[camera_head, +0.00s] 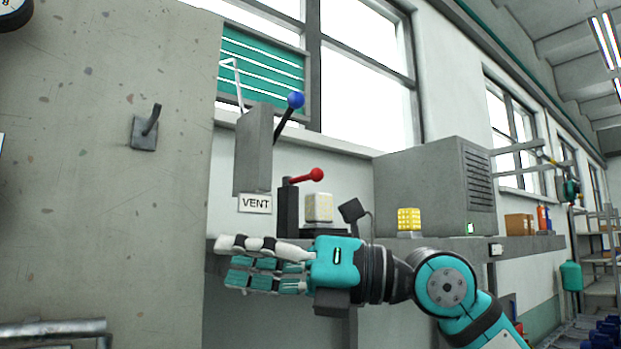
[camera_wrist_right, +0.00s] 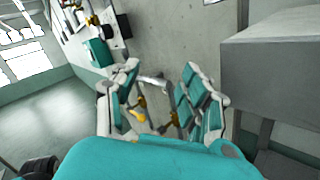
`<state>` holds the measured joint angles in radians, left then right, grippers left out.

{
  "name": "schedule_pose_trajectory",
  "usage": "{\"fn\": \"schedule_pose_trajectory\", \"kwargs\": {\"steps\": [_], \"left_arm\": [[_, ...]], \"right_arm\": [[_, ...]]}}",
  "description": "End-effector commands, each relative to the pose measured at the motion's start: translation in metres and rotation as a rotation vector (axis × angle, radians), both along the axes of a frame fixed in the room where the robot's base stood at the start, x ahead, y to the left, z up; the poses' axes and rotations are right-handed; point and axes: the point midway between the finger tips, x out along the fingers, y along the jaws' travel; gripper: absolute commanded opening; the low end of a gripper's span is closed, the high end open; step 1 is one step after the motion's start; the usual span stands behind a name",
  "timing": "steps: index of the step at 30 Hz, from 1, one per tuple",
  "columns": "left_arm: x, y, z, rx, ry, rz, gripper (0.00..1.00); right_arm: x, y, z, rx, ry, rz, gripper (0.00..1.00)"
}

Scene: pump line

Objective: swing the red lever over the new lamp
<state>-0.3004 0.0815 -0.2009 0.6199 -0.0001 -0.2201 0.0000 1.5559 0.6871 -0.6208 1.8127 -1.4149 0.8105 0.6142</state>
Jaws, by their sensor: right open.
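A yellow lamp (camera_head: 409,220) stands further right; I cannot tell which lamp is the new one. My right gripper (camera_head: 262,262) is below and in front of the lever, fingers pointing left. It is open and empty in the right wrist view (camera_wrist_right: 160,100). My left gripper is not in view.
A blue-knobbed lever (camera_head: 290,110) rises beside a grey box with a VENT sign (camera_head: 255,203). A small dark tilted plate (camera_head: 352,211) stands right of the cream lamp. A grey louvred cabinet (camera_head: 420,185) is behind. A concrete wall (camera_head: 110,190) closes off the left.

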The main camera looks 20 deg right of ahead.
Motion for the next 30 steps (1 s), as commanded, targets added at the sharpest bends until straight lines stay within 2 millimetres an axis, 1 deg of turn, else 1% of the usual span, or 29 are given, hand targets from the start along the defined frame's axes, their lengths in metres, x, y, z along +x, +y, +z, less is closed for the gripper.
{"fn": "schedule_pose_trajectory", "kwargs": {"steps": [1, 2, 3, 5, 6, 9, 12, 13, 16, 20, 23, 30], "left_arm": [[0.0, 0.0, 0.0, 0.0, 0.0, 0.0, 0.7], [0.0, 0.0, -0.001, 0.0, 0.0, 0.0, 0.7], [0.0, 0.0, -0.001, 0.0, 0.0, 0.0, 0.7], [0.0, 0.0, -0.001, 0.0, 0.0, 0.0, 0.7], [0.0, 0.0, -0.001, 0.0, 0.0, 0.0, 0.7], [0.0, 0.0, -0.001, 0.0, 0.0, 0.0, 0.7], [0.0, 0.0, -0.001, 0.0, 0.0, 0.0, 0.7], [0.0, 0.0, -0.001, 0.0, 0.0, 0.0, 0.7], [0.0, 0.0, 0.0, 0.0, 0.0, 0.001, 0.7], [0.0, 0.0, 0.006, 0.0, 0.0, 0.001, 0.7], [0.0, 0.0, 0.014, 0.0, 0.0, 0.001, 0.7], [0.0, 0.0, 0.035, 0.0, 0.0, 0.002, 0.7]], "right_arm": [[-0.006, -0.015, 0.02, -0.083, -0.058, -0.093, 0.45], [-0.007, -0.025, 0.028, -0.13, -0.08, -0.154, 0.45], [-0.011, -0.041, 0.042, -0.186, -0.107, -0.243, 0.45], [-0.017, -0.069, 0.062, -0.251, -0.137, -0.381, 0.45], [-0.022, -0.088, 0.075, -0.279, -0.149, -0.469, 0.45], [-0.038, -0.129, 0.101, -0.312, -0.162, -0.651, 0.45], [-0.051, -0.158, 0.117, -0.317, -0.16, -0.767, 0.45], [-0.053, -0.163, 0.119, -0.316, -0.159, -0.79, 0.45], [-0.055, -0.171, 0.124, -0.317, -0.155, -0.824, 0.45], [-0.042, -0.167, 0.125, -0.32, -0.153, -0.826, 0.45], [-0.025, -0.16, 0.126, -0.32, -0.153, -0.825, 0.45], [0.025, -0.141, 0.127, -0.32, -0.153, -0.822, 0.45]]}}
